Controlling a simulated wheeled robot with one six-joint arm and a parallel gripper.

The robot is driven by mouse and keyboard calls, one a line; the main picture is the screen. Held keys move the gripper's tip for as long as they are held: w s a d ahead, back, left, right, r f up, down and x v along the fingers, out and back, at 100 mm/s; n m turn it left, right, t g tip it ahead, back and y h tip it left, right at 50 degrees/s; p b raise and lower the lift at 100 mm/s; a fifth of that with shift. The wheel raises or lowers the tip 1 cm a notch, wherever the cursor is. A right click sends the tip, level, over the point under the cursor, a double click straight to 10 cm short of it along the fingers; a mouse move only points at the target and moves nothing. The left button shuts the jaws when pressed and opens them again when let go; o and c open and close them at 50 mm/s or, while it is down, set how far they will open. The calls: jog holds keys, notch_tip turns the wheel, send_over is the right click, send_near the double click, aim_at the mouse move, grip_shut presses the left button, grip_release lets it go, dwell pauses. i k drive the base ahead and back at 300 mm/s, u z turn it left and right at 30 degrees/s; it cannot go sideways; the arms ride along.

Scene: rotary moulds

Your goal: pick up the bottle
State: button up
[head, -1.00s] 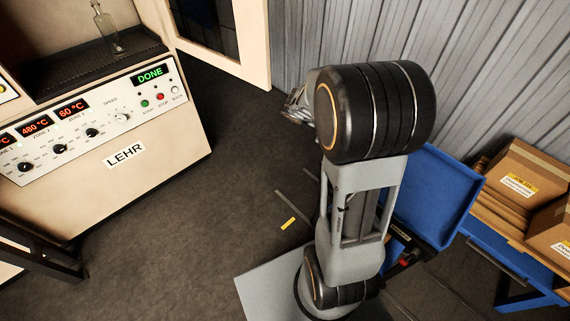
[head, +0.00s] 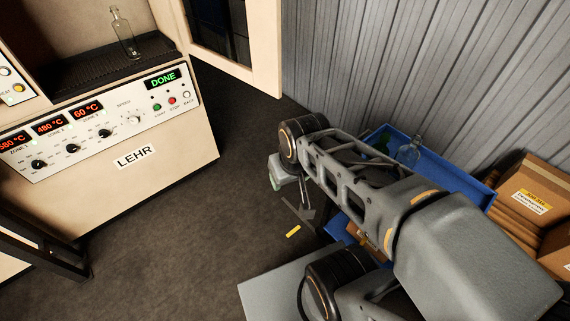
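A clear glass bottle (head: 124,36) stands upright on the dark mesh belt in the opening of the lehr (head: 95,195), at the upper left of the head view. A second clear bottle (head: 411,151) shows in the blue bin (head: 462,184) behind my arm. My arm reaches across the right half of the view. My gripper (head: 277,184) seems to hang below the arm's far end, over the floor and well apart from the lehr bottle. Its fingers are small and partly hidden, so I cannot tell whether they are open or shut.
The lehr panel reads DONE (head: 163,79). Its cream door (head: 265,75) stands open on the right of the opening. Cardboard boxes (head: 535,195) stand at the right by the corrugated wall (head: 400,60).

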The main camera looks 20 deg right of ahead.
aim_at(122, 27)
jog(key=u, duration=0.55)
jog(key=i, duration=2.55)
jog(key=u, duration=1)
